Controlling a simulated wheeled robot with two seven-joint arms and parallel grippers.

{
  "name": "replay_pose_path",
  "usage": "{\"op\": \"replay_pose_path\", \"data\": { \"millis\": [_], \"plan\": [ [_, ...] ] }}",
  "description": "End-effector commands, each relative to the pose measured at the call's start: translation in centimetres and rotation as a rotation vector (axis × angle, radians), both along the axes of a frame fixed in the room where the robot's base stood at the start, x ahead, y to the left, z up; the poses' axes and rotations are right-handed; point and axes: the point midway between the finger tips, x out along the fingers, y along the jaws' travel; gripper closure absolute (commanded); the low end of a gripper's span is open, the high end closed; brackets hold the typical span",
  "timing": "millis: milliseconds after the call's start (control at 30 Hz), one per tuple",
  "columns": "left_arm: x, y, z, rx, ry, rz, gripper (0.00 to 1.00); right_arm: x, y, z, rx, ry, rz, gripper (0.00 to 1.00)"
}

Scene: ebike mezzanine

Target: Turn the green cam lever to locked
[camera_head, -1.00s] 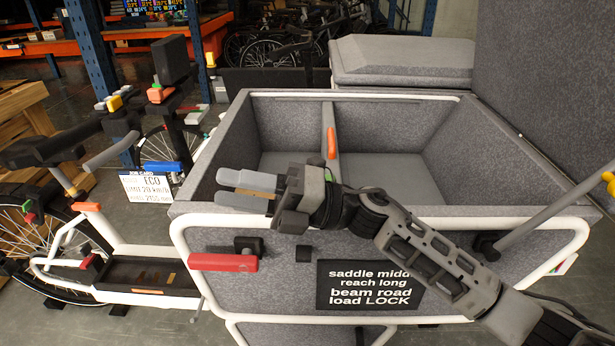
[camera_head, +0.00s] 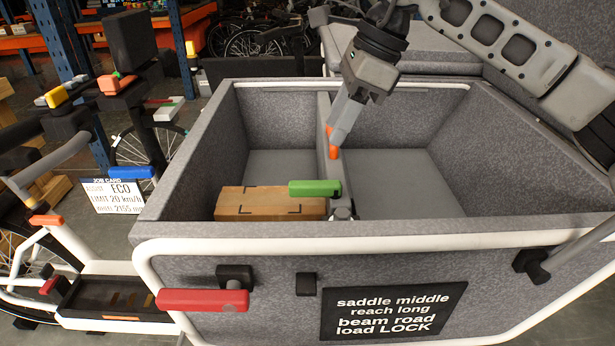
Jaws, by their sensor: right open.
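The green cam lever (camera_head: 315,188) lies level at the near end of the box's divider (camera_head: 323,118), pointing left from a metal pivot (camera_head: 342,212). My right gripper (camera_head: 338,140) is open and points down over the divider, beyond the lever and apart from it. Its fingertips are beside or just in front of an orange piece (camera_head: 333,152) on the divider; I cannot tell if they touch. A sign (camera_head: 393,312) on the box's front reads "load LOCK" in its last line. My left gripper is out of view.
A cardboard carton (camera_head: 262,203) sits in the left compartment, under the lever. The right compartment (camera_head: 400,180) is empty. A red lever (camera_head: 203,300) sticks out left on the box's front. A white tube rail (camera_head: 400,243) runs along the front. A job card (camera_head: 118,194) hangs at left.

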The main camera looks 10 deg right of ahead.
Motion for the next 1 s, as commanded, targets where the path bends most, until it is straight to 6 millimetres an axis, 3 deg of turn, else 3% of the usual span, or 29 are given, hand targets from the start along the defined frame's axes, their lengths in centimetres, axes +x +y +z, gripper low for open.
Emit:
{"op": "replay_pose_path", "data": {
  "millis": [300, 500, 700, 1000],
  "plan": [
    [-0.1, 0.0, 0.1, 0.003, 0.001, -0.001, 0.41, 0.4, 2.7, -6.5, 0.002, 0.004, 0.002, 0.58],
    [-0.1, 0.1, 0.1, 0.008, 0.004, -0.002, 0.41, 0.7, 4.0, -9.5, 0.004, 0.003, 0.002, 0.58],
    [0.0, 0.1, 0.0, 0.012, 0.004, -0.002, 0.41, 0.9, 4.5, -10.9, 0.003, 0.000, 0.000, 0.58],
    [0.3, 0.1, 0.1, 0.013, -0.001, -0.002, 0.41, 0.9, 4.6, -11.0, 0.004, 0.000, 0.000, 0.58]
  ]
}}
